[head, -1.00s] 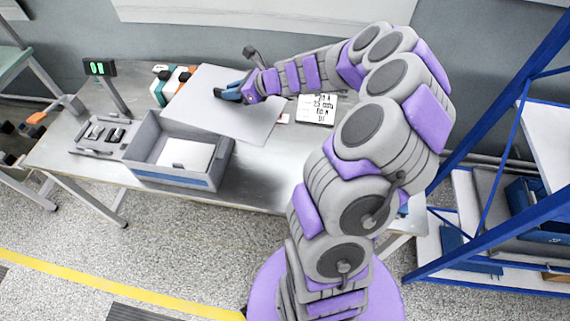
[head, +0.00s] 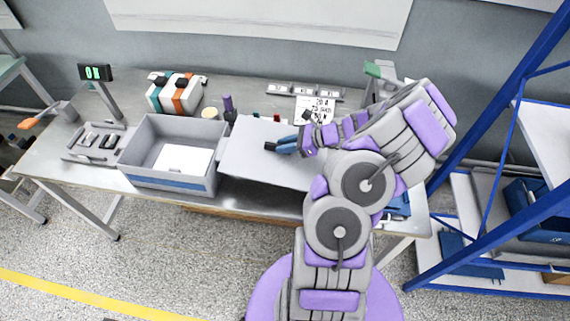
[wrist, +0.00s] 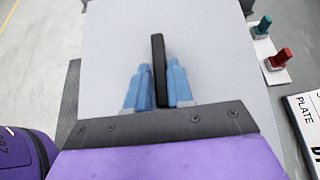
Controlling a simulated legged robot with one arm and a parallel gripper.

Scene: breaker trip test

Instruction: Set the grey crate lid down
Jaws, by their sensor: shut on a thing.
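The grey crate lid (head: 255,153) is a flat light-grey panel just right of the crate in the head view. It fills much of the wrist view (wrist: 205,50). My gripper (head: 279,147) is over the lid, its blue fingers shut on the lid's dark upright handle (wrist: 158,65). The grey crate (head: 165,181) stands open on the bench with a white sheet (head: 183,158) inside. The lid's left edge is close beside the crate's right wall. I cannot tell whether the lid touches the bench.
A tray of small black parts (head: 95,142) is left of the crate. A blue-framed shelf (head: 480,155) stands at right.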

